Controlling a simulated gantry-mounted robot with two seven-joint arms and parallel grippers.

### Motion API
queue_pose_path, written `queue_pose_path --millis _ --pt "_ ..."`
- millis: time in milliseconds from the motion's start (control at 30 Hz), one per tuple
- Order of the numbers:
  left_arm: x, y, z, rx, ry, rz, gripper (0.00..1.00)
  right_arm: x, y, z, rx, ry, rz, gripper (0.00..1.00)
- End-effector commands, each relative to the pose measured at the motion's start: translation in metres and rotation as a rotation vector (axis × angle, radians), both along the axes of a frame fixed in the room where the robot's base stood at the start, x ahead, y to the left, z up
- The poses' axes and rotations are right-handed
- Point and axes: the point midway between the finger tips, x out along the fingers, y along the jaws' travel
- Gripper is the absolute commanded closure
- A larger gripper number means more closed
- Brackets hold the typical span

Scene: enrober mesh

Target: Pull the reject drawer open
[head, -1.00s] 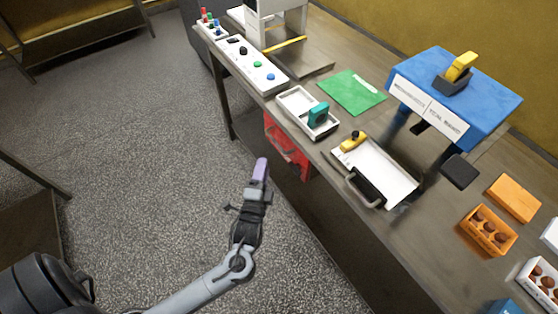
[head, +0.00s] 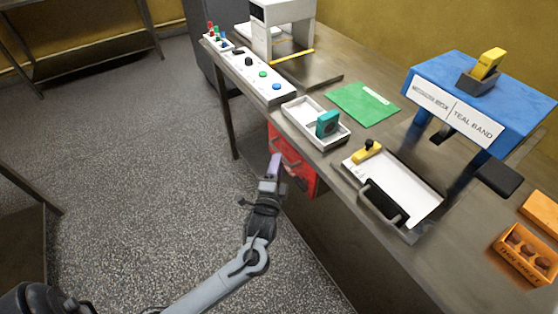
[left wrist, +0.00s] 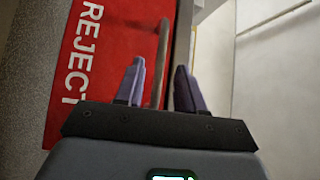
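The red reject drawer (head: 304,181) hangs under the front edge of the workbench in the head view. In the left wrist view its red front (left wrist: 112,50) carries the white word REJECT, turned sideways. A grey bar handle (left wrist: 162,45) stands off this front. My left gripper (head: 275,164) is in front of the drawer. In the left wrist view my left gripper (left wrist: 160,78) is open, with the handle bar showing between its two fingers. I cannot tell whether either finger touches it. The drawer looks closed. My right gripper is not in view.
The workbench (head: 318,77) carries a white tray with a teal part (head: 327,123), a dark-handled tray (head: 408,188), a green sheet (head: 362,103), a blue box (head: 478,95) and a button panel (head: 260,75). Open floor (head: 150,170) lies left of the bench.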

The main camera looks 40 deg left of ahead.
Motion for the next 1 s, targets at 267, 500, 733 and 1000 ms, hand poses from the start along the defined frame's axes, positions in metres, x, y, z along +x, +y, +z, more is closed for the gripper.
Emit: queue_pose_path --millis 267,500,733,1000 --pt "0.023 0.012 0.003 0.001 0.000 0.000 0.62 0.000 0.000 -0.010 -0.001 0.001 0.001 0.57" --pt "0.027 0.014 0.004 0.000 0.001 0.000 0.62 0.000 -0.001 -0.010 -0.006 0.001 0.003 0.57" --pt "0.026 0.014 0.004 0.000 0.001 0.000 0.76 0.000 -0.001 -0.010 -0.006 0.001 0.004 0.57" --pt "0.026 0.014 0.004 0.000 0.001 0.000 1.00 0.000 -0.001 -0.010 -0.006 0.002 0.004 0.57"
